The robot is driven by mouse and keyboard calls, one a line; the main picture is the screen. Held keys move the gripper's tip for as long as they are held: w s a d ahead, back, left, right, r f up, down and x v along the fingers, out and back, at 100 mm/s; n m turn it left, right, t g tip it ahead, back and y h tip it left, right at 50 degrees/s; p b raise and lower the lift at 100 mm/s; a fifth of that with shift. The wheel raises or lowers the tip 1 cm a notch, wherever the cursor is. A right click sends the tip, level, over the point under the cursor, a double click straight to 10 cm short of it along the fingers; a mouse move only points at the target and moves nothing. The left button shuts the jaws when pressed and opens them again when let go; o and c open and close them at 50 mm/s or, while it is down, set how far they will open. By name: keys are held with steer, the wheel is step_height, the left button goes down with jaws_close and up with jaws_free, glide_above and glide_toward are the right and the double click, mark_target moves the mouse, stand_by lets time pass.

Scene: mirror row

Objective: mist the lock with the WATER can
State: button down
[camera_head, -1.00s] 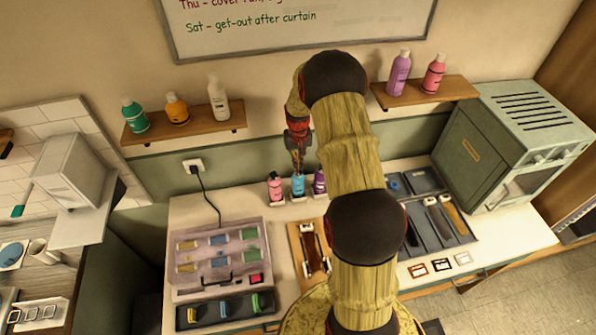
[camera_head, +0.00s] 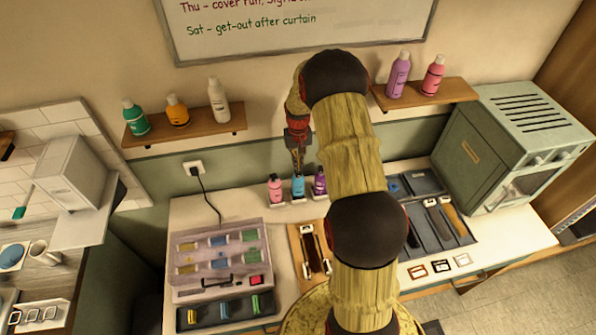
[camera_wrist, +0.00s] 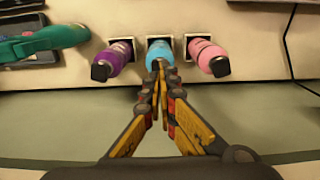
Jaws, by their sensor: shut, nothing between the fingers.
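Three small cans stand in a row in white holders at the back of the counter: pink (camera_head: 275,189), blue (camera_head: 298,186) and purple (camera_head: 320,182). Their labels are too small to read, so I cannot tell which is WATER. The wrist view shows the purple (camera_wrist: 113,57), blue (camera_wrist: 160,50) and pink (camera_wrist: 206,55) cans. My gripper (camera_head: 298,168) is shut and empty, its fingertips (camera_wrist: 157,68) at the top of the blue can; I cannot tell if they touch. A wooden board (camera_head: 296,238) with a clamp-like fixture lies in front, partly behind my arm. I cannot make out the lock.
A case (camera_head: 220,238) of coloured rollers lies on the left of the counter. A dark tray (camera_head: 422,230) of tools and a green cabinet (camera_head: 480,150) are at right. Bottle shelves (camera_head: 185,130) hang above. A teal object (camera_wrist: 45,42) lies beside the purple can.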

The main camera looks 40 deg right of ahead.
steer(key=shift+r+p, duration=0.85)
steer(key=shift+r, duration=1.4)
steer(key=shift+f, duration=0.1)
